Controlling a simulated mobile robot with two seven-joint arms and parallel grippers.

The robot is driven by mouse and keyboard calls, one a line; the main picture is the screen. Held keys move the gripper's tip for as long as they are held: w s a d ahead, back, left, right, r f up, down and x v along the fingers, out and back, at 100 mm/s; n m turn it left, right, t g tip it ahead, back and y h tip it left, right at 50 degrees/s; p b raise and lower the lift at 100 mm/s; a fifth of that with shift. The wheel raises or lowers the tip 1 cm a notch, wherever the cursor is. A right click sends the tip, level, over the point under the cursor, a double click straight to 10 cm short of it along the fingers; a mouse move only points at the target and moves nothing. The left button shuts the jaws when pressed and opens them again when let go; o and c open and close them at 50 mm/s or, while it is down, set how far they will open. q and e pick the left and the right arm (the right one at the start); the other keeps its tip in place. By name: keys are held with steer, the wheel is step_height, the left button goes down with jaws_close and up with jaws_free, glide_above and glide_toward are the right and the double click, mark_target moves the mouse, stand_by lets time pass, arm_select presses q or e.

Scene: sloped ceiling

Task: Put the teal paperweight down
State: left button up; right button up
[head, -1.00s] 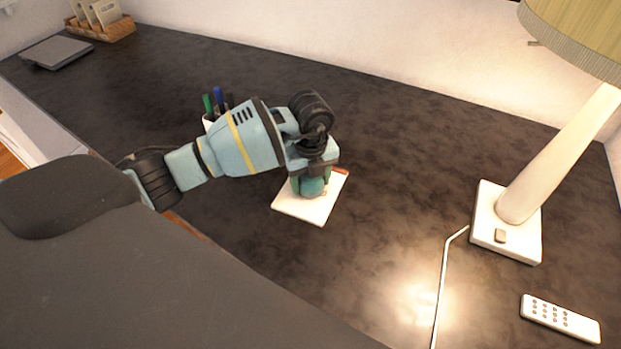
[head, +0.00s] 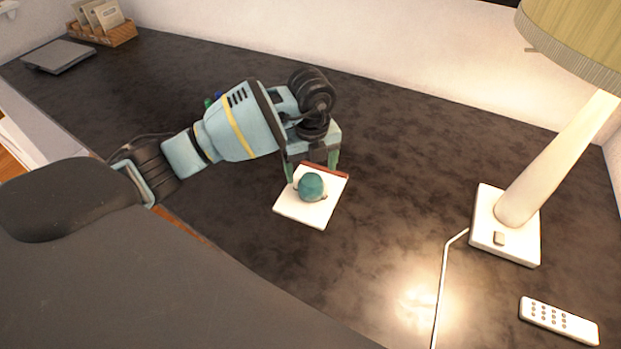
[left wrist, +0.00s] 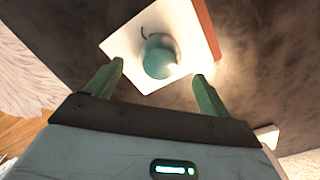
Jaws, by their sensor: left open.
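The teal paperweight (head: 311,186) is a rounded teal piece resting on a white notepad (head: 297,212) with a red-brown edge strip, on the dark desk. It also shows in the left wrist view (left wrist: 159,57), on the white pad (left wrist: 122,47). My left gripper (head: 311,172) is open just above and behind the paperweight. Its two green fingers stand apart, and in the left wrist view (left wrist: 157,80) the paperweight lies beyond and between the fingertips, with clear space on both sides. My right gripper is not in view.
A pen cup is mostly hidden behind my left arm; pen tops (head: 210,101) show. A lamp (head: 508,225) with its cord stands at right, near a white remote (head: 559,321). A closed grey laptop-like slab (head: 58,55) and an organizer (head: 103,27) sit far left. The desk between is clear.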

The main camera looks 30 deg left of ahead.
mark_target(311, 178)
arm_select(q)
step_height(311, 178, up, 6)
steer(key=shift+r, duration=0.2)
steer(key=shift+f, duration=0.1)
stand_by(0.5)
